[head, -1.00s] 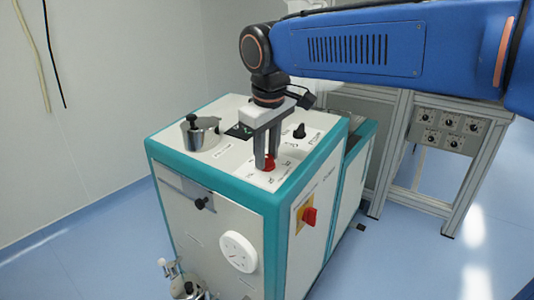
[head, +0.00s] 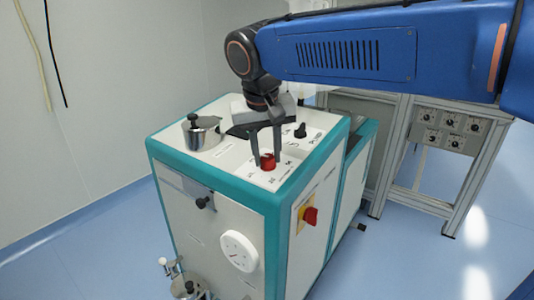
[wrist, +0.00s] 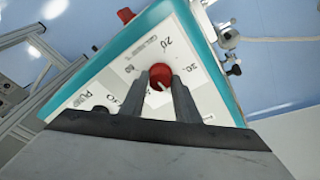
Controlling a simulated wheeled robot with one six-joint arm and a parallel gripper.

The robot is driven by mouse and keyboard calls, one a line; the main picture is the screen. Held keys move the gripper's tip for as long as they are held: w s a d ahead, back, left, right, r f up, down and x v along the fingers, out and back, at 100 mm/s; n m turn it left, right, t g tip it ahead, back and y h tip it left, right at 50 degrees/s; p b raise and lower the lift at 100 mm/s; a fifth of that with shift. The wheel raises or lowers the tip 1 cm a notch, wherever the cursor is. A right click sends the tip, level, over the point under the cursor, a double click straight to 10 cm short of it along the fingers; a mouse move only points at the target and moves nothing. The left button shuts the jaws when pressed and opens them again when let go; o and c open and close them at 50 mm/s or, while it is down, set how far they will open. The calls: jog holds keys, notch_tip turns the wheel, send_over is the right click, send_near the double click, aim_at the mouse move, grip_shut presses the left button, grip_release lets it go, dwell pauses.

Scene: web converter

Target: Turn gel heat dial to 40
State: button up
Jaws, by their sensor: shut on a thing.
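The red dial (head: 268,163) is on the white top panel of the teal-edged machine, near its front corner. My gripper (head: 266,156) points down over it, with one finger on each side, shut on the dial. In the wrist view the dial (wrist: 160,74) sits between the fingertips and carries a short white pointer mark. Printed numbers surround it; one reads like 20, and others are small or tilted. The fingers and palm hide part of the scale, so I cannot tell which number the mark meets.
A black knob (head: 300,131) stands behind the dial on the same panel. A metal lidded pot (head: 201,132) is at the panel's left. A red switch on a yellow plate (head: 308,215) and a white round gauge (head: 238,251) are on the machine's sides.

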dwell(0.4)
jog(key=o, duration=1)
jog(key=shift+o, duration=0.2)
jog(key=v, duration=1.7)
jog(key=shift+s+r, duration=0.1)
jog(key=shift+r, duration=0.05)
